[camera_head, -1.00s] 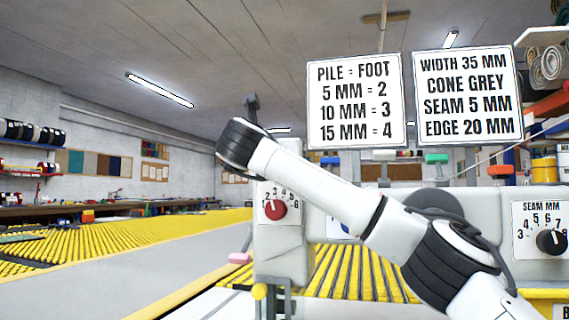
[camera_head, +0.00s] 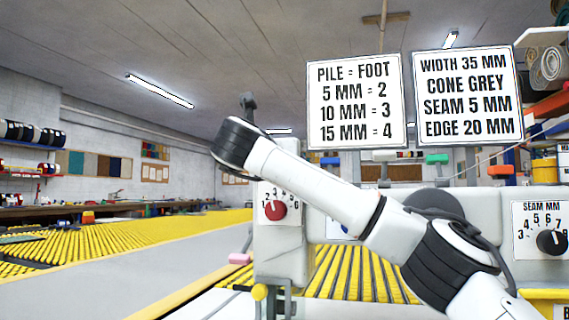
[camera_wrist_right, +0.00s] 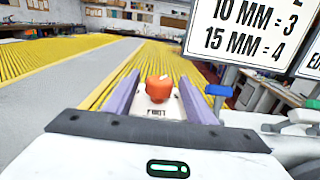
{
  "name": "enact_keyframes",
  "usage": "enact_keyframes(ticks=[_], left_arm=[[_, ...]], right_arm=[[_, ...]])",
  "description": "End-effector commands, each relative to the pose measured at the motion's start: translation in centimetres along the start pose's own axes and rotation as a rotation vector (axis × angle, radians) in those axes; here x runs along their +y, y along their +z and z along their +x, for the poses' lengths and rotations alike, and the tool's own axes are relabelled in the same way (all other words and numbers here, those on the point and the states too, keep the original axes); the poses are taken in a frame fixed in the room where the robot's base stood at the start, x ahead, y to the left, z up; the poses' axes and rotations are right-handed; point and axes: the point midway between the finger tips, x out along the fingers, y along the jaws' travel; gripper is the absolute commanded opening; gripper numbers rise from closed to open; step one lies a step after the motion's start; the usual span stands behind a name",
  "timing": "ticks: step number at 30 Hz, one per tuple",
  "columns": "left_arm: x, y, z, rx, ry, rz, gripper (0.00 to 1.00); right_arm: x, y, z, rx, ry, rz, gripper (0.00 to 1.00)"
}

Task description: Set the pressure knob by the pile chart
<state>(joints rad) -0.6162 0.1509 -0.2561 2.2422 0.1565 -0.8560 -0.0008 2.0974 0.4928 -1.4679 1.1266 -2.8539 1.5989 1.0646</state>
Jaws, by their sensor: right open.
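A red knob (camera_head: 275,210) sits on a white dial plate numbered 1 to 6 on the grey machine head (camera_head: 282,262). I cannot read its setting surely. In the right wrist view the knob (camera_wrist_right: 159,88) lies between the two purple fingers of my open right gripper (camera_wrist_right: 160,84), apparently ahead of the tips and not gripped; the plate below reads FOOT. The pile chart (camera_head: 356,100) hangs at upper centre: 5 MM = 2, 10 MM = 3, 15 MM = 4. My right gripper is not visible in the head view; my left gripper is in neither view.
A second sign (camera_head: 468,97) reads width 35 mm, cone grey, seam 5 mm, edge 20 mm. A black seam knob (camera_head: 551,242) is at the right. A yellow ribbed bed (camera_head: 130,240) runs left. My right arm crosses in front of the machine.

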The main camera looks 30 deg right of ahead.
Motion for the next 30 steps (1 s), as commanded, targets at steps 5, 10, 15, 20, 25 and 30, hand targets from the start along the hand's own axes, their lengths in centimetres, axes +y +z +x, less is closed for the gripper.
enact_keyframes(ticks=[5,10,15,20,25,30], left_arm=[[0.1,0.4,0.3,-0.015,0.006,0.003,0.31],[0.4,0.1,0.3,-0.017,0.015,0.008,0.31],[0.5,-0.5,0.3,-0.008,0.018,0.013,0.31],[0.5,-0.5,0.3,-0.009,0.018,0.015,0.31],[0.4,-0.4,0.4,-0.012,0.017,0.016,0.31],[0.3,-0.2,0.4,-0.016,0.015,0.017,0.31]], right_arm=[[0.1,0.0,-3.5,-0.003,0.006,0.001,0.5],[0.1,0.0,-6.7,-0.001,0.004,0.0,0.5],[0.1,0.0,-8.8,0.0,0.003,0.0,0.5],[0.0,0.0,-9.3,0.001,0.001,0.001,0.5],[0.0,0.0,-9.3,0.001,0.001,0.0,0.5],[0.0,0.0,-9.3,0.001,0.001,0.0,0.5]])
